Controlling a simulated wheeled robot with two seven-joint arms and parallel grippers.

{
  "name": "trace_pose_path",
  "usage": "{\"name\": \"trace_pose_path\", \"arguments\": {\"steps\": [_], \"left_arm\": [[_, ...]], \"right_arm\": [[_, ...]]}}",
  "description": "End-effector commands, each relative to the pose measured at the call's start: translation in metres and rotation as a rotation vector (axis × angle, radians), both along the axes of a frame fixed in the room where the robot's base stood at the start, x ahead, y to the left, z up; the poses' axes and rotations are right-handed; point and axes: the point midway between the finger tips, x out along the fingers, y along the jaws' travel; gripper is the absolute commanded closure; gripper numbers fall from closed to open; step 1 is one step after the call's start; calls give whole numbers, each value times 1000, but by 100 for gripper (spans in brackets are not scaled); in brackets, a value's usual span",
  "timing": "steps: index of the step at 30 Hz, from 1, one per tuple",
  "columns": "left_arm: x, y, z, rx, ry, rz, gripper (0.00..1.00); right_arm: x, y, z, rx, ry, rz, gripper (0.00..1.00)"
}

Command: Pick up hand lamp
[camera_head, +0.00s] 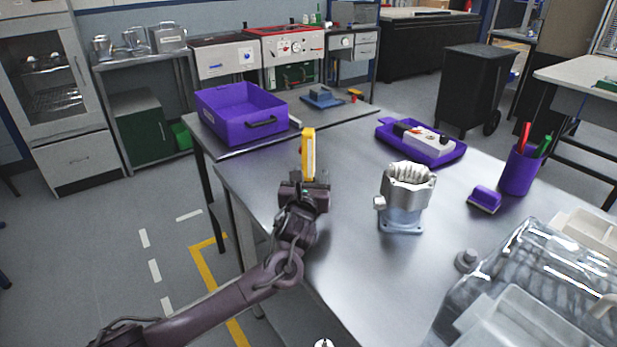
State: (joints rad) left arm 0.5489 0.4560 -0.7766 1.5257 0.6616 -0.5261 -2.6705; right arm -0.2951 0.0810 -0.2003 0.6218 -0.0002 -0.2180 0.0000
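A yellow hand lamp (308,150) with a pale strip down its front stands upright near the far left part of the steel table. My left arm comes in from the lower left, and its dark gripper (308,183) is at the lamp's lower end. The gripper overlaps the lamp's base in the picture and hides it. I cannot tell whether the fingers are closed on the lamp, or whether the lamp touches the table. My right gripper is not in view.
On the table (345,255) stand a metal housing (406,200), a purple tray (447,157) with parts, a purple block (484,200), a purple pen cup (519,172) and a clear-covered box (530,280). A purple bin (220,123) sits behind. The front left tabletop is clear.

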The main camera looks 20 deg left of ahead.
Motion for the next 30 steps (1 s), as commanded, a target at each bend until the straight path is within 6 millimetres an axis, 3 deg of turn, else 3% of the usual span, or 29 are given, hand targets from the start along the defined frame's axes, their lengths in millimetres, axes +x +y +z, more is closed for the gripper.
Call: {"name": "trace_pose_path", "arguments": {"steps": [2,6,18,30], "left_arm": [[1,0,0,0,0,0,46],[1,0,0,0,0,1,47],[0,1,0,0,1,1,99],[1,1,10,-1,-3,1,99]], "right_arm": [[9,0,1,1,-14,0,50],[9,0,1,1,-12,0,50],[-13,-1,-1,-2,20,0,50],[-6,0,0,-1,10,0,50]]}}
